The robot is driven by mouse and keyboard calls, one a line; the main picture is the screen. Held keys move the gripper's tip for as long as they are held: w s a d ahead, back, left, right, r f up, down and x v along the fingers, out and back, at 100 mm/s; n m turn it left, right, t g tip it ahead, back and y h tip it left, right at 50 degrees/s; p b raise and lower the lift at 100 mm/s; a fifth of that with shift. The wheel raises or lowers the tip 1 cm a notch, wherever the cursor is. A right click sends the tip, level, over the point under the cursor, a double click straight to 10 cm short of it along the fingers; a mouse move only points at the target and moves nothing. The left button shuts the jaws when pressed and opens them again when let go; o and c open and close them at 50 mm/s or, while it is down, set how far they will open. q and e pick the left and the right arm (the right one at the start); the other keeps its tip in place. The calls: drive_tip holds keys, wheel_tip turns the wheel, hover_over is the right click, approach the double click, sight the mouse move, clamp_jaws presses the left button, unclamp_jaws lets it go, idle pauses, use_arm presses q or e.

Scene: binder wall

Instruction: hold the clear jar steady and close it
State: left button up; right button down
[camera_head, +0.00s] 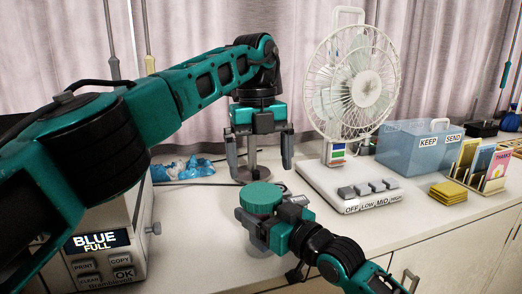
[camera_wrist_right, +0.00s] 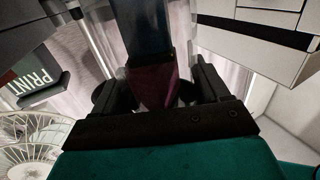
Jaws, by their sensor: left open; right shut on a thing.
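A round teal lid (camera_head: 260,194) with a ridged side shows at the front of the counter and appears to sit level on top of the jar; I cannot tell whether it is fully seated. The clear jar (camera_head: 262,243) is mostly hidden below the lid and behind my right gripper (camera_head: 262,226), which is shut on it from the front right. In the right wrist view, dark reddish contents (camera_wrist_right: 153,85) show between the fingers. My left gripper (camera_head: 263,170) points down above the lid, open and empty, apart from it.
A white fan (camera_head: 357,85) on a base with buttons (camera_head: 362,190) stands to the right. A labelled machine (camera_head: 105,250) stands left. Blue crumpled plastic (camera_head: 182,168) lies behind.

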sight(261, 192)
use_arm(q)
drive_tip(key=n, duration=0.2)
drive_tip(key=r+n, duration=0.1)
drive_tip(key=n, duration=0.2)
drive_tip(key=shift+n, duration=0.3)
drive_tip(key=n, duration=0.3)
drive_tip(key=shift+s+r+n+t+y, duration=0.1)
drive_tip(key=shift+r+n+t+y, duration=0.2)
drive_tip(key=shift+r+n, duration=0.1)
drive_tip(key=shift+f, duration=4.05)
drive_tip(key=shift+c, duration=0.4)
